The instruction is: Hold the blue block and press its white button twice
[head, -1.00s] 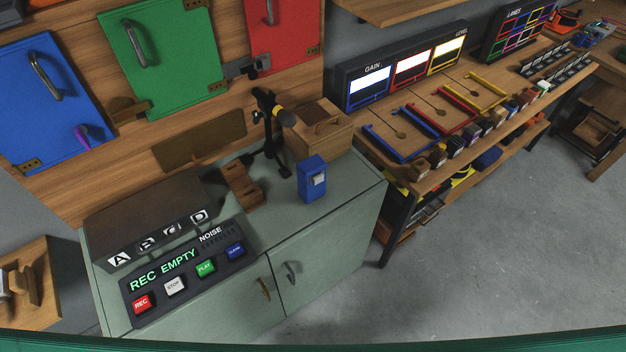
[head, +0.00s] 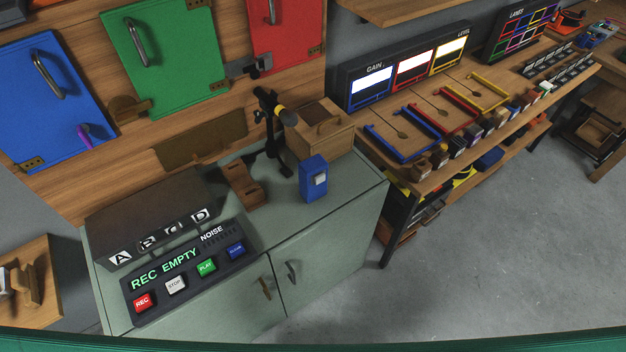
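The blue block (head: 311,180) stands upright on the green cabinet top, near its right side. Its white button (head: 320,180) is on the face turned toward the right front. Nothing touches the block. Neither of my grippers shows in the head view.
The green cabinet (head: 345,190) carries a control panel (head: 190,272) with red, white, green and blue buttons. A long workbench (head: 440,142) runs to the right.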

